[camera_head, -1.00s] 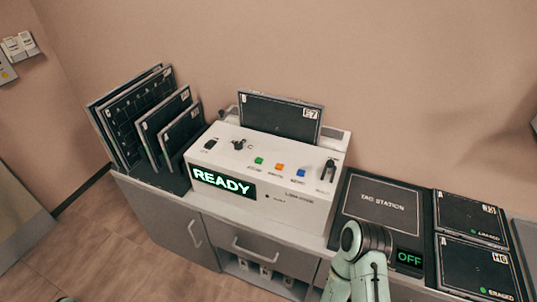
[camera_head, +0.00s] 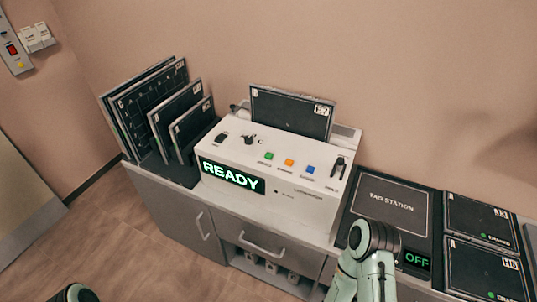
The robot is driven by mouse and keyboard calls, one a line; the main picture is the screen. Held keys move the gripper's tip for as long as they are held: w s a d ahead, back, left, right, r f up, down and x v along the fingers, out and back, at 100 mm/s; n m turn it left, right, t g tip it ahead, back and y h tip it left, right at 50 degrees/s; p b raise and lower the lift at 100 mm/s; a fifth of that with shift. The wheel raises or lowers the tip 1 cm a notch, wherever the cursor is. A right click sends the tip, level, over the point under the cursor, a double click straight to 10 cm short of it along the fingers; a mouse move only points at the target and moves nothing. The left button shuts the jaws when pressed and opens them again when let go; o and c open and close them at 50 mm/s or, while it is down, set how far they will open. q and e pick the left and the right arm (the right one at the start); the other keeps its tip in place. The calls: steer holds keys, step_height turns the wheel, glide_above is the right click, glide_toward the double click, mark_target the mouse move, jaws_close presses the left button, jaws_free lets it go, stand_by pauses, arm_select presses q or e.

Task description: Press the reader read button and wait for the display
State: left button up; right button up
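The white reader (camera_head: 290,190) stands on the cabinet top, with a green "READY" display (camera_head: 232,175) on its front. On its top are a green button (camera_head: 268,156), an orange button (camera_head: 289,162) and a blue button (camera_head: 311,169); their labels are too small to read surely. A dark plate (camera_head: 290,112) stands upright in the reader's back. My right arm shows at the bottom right, in front of the cabinet and right of the reader; its gripper fingers are not in view. A small part of my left arm shows at the bottom left edge, without its gripper.
A rack of dark plates (camera_head: 150,100) stands left of the reader. Right of it lie a tag station (camera_head: 390,208) with an "OFF" display (camera_head: 417,261) and two flat plates marked erased (camera_head: 480,220). Wall switches (camera_head: 38,37) are at the upper left. Floor at left is clear.

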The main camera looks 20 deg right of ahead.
jaws_close()
stand_by(1.7)
